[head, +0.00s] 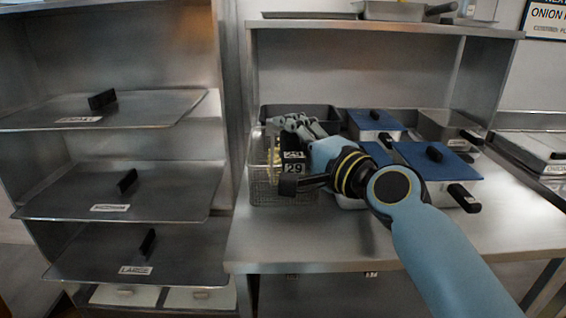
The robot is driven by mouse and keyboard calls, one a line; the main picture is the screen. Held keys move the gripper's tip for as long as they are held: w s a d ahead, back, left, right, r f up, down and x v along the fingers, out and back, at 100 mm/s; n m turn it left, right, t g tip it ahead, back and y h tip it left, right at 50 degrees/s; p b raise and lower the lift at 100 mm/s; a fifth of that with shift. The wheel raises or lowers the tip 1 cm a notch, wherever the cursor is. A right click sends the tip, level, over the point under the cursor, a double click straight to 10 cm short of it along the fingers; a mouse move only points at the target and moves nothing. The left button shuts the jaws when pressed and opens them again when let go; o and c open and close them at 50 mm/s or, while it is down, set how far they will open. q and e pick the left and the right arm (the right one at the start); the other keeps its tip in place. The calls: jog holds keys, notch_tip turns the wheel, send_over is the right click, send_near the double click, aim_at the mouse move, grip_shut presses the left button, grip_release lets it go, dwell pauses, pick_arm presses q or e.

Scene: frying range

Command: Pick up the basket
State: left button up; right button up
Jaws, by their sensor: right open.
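One dark finger lies low across the basket's front, and the other grey part sits higher, toward the back. The arm hides the basket's right side, and I cannot tell whether the fingers touch it. My left gripper is not in view.
A dark container (300,110) stands behind the basket. Blue-lidded containers (440,160) crowd the counter to the right. A rack with steel trays (125,190) is at left. An upper shelf (380,27) runs above. The counter's front strip (300,240) is clear.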

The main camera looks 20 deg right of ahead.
jog(key=shift+s, duration=0.1)
grip_shut()
jog(key=shift+r, duration=0.1)
dwell(0.4)
notch_tip(320, 180, up, 10)
jog(key=shift+r+p, duration=0.1)
jog(key=shift+p, duration=1.05)
